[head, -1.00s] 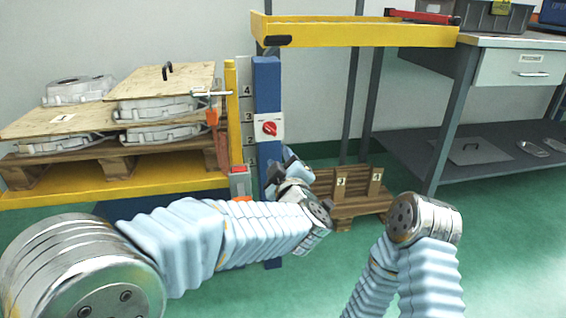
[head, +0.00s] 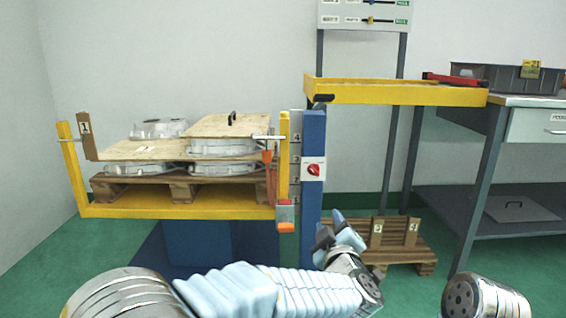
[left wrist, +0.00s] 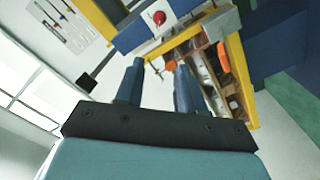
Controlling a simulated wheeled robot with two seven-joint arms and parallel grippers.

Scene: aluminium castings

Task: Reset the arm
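My left arm, in pale blue bellows, reaches in from the lower left in the head view. Its gripper (head: 330,236) is in front of the foot of the blue post (head: 313,150); whether it touches anything there I cannot tell. In the left wrist view the two fingers of my left gripper (left wrist: 158,84) stand apart with nothing between them, so it is open and empty. Beyond them are the red switch (left wrist: 159,18) and the yellow lift frame (left wrist: 243,82). Of my right arm only a silver joint shows at the lower right in the head view; its gripper is out of sight.
A yellow lift platform (head: 170,211) carries a pallet of castings (head: 224,146) and plywood boards (head: 225,125) at left. A yellow tray shelf (head: 400,95) and workbench (head: 530,101) stand at right. A wooden pallet (head: 400,258) lies on the floor. Green floor (head: 30,270) is clear at left.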

